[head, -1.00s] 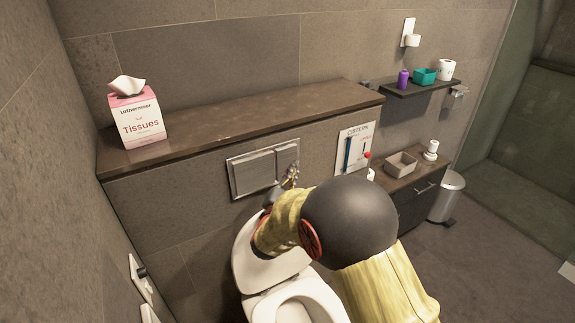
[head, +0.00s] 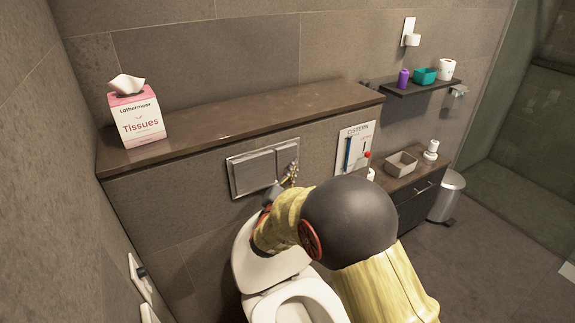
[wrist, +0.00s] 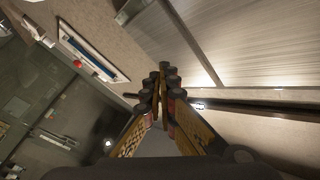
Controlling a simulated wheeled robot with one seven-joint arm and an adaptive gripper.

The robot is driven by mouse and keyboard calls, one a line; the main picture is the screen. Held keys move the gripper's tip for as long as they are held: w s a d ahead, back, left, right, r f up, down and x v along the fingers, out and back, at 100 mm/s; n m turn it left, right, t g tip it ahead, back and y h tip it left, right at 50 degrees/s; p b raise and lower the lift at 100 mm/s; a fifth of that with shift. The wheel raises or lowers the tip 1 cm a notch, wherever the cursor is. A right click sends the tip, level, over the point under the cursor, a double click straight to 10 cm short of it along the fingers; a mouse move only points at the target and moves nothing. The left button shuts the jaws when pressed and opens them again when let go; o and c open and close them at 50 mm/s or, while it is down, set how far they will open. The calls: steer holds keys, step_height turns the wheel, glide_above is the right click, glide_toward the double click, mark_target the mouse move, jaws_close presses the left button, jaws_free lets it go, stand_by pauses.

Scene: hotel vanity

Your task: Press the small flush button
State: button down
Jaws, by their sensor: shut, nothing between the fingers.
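The flush plate (head: 238,178) is a metal rectangle on the grey wall below the brown ledge, with a wider left button (head: 253,171) and a small flush button (head: 286,156) on the right. My gripper (head: 294,168) is shut and empty, its tips at the small button's lower right in the head view. Whether they touch it I cannot tell. In the wrist view my closed gripper (wrist: 162,77) points at the wall beside the brushed metal plate (wrist: 255,45). My arm hides part of the wall below the plate.
The toilet (head: 258,268), lid raised, stands below the plate. A cistern sign (head: 354,146) with a red-tipped lever is on the wall to the right. A tissue box (head: 137,117) sits on the ledge (head: 235,117). A cabinet (head: 415,190) stands further right.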

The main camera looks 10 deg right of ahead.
steer(key=shift+w+a+b, duration=0.2)
steer(key=shift+w+b, duration=0.1)
steer(key=shift+w, duration=0.35)
stand_by(0.9)
stand_by(0.4)
steer(key=shift+s+d, duration=0.3)
steer(key=shift+s, duration=0.55)
steer(key=s, duration=0.1)
steer(key=s+d, duration=0.1)
steer(key=s, duration=0.1)
steer(key=s+b, duration=0.1)
steer(key=shift+s+d, duration=0.25)
steer(key=shift+s, duration=0.15)
stand_by(0.3)
